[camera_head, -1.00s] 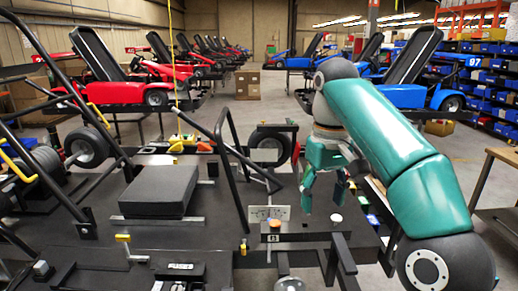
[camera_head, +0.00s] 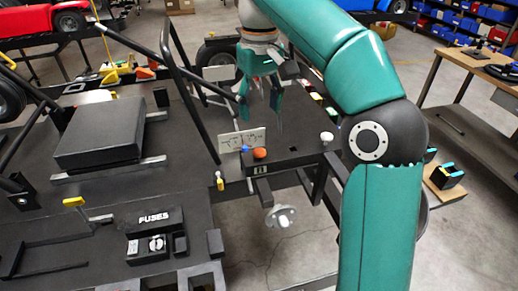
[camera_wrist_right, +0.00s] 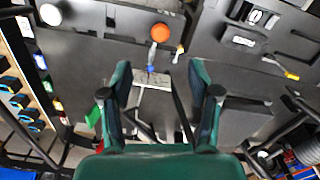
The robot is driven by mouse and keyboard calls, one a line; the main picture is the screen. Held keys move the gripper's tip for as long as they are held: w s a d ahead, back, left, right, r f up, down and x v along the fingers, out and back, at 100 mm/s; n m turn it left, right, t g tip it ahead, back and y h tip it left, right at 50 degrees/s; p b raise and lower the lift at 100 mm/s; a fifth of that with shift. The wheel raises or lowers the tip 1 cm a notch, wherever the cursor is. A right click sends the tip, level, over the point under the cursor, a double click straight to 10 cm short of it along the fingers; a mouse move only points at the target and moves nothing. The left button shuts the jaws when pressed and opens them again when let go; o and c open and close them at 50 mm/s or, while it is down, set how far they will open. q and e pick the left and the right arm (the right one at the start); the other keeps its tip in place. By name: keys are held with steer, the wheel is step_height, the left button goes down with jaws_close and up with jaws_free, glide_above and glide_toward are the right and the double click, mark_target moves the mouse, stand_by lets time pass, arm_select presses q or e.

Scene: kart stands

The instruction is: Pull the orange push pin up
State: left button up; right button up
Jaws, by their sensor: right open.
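The orange push pin (camera_head: 260,153) stands as a small round knob on the black block at the edge of the dark deck. It also shows in the right wrist view (camera_wrist_right: 160,32), beyond the fingertips. My right gripper (camera_head: 262,105) is open and empty. It hangs with its fingers pointing down, and the pin appears apart from it, below it in the head view. In the right wrist view the two green fingers (camera_wrist_right: 160,78) are spread, with nothing between them touching. My left gripper is not in view.
A white knob (camera_head: 327,137) and a small blue knob (camera_head: 245,149) flank the pin. A white diagram plate (camera_head: 242,139) lies behind it. Black frame tubes (camera_head: 193,85) rise at the left of the gripper. A fuse box (camera_head: 155,240) sits at the front.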

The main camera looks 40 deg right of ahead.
mark_target(260, 152)
step_height(260, 152, down, 10)
steer(key=shift+s+r+b, duration=0.1)
steer(key=shift+b, duration=1.1)
steer(key=shift+f, duration=0.9)
jaws_close()
steer(key=shift+r, duration=0.1)
steer(key=shift+r+p, duration=0.5)
jaws_free()
